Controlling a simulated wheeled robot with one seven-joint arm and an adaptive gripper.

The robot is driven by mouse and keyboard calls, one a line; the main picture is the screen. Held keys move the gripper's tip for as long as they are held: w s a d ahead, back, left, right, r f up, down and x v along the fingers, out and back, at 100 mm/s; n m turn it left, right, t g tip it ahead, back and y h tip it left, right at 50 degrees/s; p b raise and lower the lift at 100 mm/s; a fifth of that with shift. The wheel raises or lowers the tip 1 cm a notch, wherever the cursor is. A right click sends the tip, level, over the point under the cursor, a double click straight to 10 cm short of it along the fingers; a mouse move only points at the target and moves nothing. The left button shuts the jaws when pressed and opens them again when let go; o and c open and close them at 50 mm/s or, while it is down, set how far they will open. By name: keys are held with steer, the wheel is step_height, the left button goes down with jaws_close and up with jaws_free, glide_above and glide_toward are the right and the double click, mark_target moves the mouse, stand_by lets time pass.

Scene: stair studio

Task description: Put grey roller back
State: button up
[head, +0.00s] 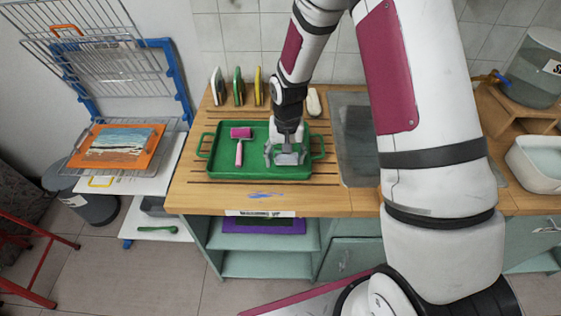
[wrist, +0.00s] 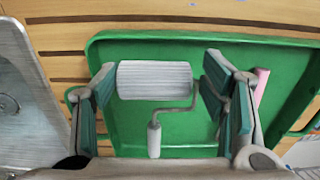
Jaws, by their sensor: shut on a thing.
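The grey roller (head: 289,159) is at the right side of the green tray (head: 222,181) in the head view. In the wrist view the grey roller (wrist: 154,80) has its pale ribbed cylinder lying across between my fingers, with its wire frame and grey handle pointing toward the wrist. My gripper (head: 287,152) points down over the tray and is shut on the grey roller; it also shows in the wrist view (wrist: 160,74). I cannot tell whether the roller touches the tray floor. A pink roller (head: 240,133) lies in the tray to the left of my gripper.
The tray sits on a slatted wooden counter (head: 330,203). A metal sink (head: 355,140) is to the right. A wire rack with an orange-framed picture (head: 120,146) stands to the left.

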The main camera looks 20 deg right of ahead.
steer(key=shift+w+a, duration=0.35)
steer(key=shift+w, duration=0.15)
steer(key=shift+w+a+f, duration=0.2)
steer(key=shift+f, duration=0.1)
steer(key=shift+f+p, duration=0.45)
steer(key=shift+f, duration=1.1)
steer(key=shift+f, duration=0.1)
steer(key=o, duration=1.1)
